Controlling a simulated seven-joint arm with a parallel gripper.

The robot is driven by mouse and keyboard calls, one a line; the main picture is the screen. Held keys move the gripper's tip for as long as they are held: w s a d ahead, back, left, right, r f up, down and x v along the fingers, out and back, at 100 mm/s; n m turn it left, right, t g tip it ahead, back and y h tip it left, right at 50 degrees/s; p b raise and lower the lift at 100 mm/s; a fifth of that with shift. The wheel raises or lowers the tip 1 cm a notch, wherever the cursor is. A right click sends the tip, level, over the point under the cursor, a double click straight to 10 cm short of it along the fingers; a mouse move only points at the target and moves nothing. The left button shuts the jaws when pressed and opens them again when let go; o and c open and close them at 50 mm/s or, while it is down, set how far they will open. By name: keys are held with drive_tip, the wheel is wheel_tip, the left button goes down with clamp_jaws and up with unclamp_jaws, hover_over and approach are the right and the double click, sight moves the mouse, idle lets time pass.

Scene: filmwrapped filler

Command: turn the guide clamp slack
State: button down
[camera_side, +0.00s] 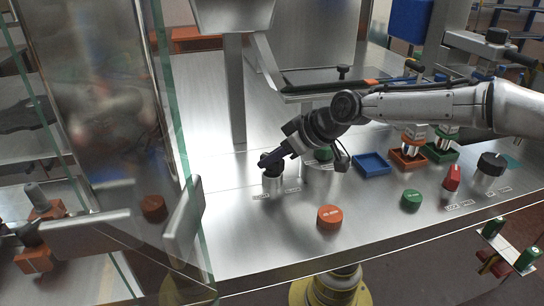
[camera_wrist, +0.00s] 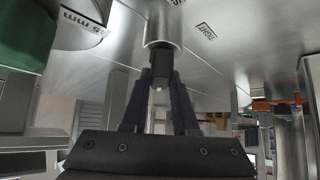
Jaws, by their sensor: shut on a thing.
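The guide clamp (camera_side: 272,184) appears to be the short knob with a metal body and dark top near the middle of the steel deck. My gripper (camera_side: 269,160) comes down to it at a slant from the upper right and is shut on its dark top. In the wrist view, both dark fingers of my gripper (camera_wrist: 163,92) close on the black knob of the guide clamp (camera_wrist: 162,65), which stands in a bright metal collar.
An orange round button (camera_side: 330,217) and a green one (camera_side: 411,200) stand at the front. A blue tray (camera_side: 372,165), a red switch (camera_side: 452,177) and a black-topped knob (camera_side: 491,163) lie to the right. A glass guard (camera_side: 165,110) stands left. Bare deck lies in front of the clamp.

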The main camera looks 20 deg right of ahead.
drive_tip(key=shift+f, duration=0.15)
drive_tip(key=c, duration=0.7)
unclamp_jaws()
drive_tip(key=v, duration=1.4)
drive_tip(key=shift+w+d, duration=0.1)
